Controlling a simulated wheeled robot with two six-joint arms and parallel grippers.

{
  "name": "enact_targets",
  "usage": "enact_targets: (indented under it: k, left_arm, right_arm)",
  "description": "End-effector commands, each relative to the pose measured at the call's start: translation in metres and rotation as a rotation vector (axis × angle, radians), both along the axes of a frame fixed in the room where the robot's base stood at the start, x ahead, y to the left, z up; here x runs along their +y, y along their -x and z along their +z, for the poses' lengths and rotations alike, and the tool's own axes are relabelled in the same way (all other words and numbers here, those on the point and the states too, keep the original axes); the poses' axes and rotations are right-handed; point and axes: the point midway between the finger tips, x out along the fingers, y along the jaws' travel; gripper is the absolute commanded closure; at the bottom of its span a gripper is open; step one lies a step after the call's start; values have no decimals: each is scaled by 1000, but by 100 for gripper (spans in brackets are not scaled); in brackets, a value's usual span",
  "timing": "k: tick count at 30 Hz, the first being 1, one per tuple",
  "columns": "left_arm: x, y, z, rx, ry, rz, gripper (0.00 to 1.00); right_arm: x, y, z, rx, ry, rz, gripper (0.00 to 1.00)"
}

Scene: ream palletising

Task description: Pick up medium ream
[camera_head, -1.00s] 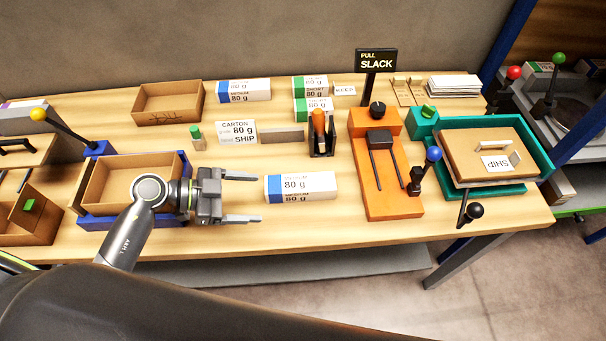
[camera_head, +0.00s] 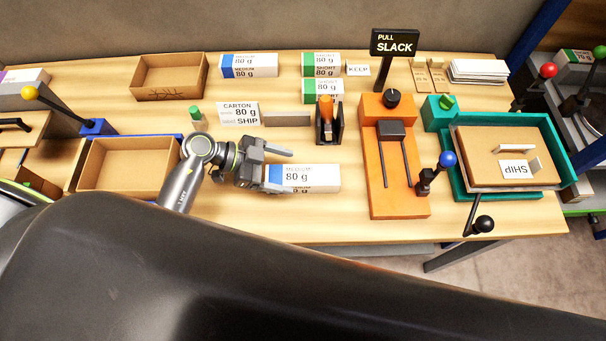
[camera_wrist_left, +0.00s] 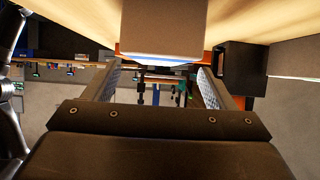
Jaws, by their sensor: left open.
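A white ream with a blue end, marked MEDIUM 80 g (camera_head: 318,177), lies flat at the front middle of the table. My left gripper (camera_head: 291,171) is open at its left, blue end, with the fingers pointing right. The near finger overlaps the blue end in the head view; I cannot tell whether it touches. In the left wrist view a pale block, seemingly this ream (camera_wrist_left: 165,28), shows at the top, beyond the open fingers (camera_wrist_left: 155,80). A second blue-ended medium ream (camera_head: 249,66) lies at the back. My right gripper is not in view.
An orange strapping device (camera_head: 400,195) stands right of the ream, and a dark holder (camera_head: 328,133) behind it. Green-ended short reams (camera_head: 320,65) lie at the back. An open carton (camera_head: 125,172) is at the left; a teal tray (camera_head: 560,165) holds a SHIP box at the right.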

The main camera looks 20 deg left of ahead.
Motion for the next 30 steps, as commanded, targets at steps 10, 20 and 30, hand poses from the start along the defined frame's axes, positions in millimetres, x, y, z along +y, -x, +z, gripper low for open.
enact_targets:
  k: [10,20,30]
  left_arm:
    - [-28,-6,-9,2,6,1,22]
    - [-49,-12,-25,0,0,0,22]
    - [-48,-12,-25,0,0,0,47]
  right_arm:
    - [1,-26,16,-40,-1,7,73]
    - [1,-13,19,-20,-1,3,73]
    - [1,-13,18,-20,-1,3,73]
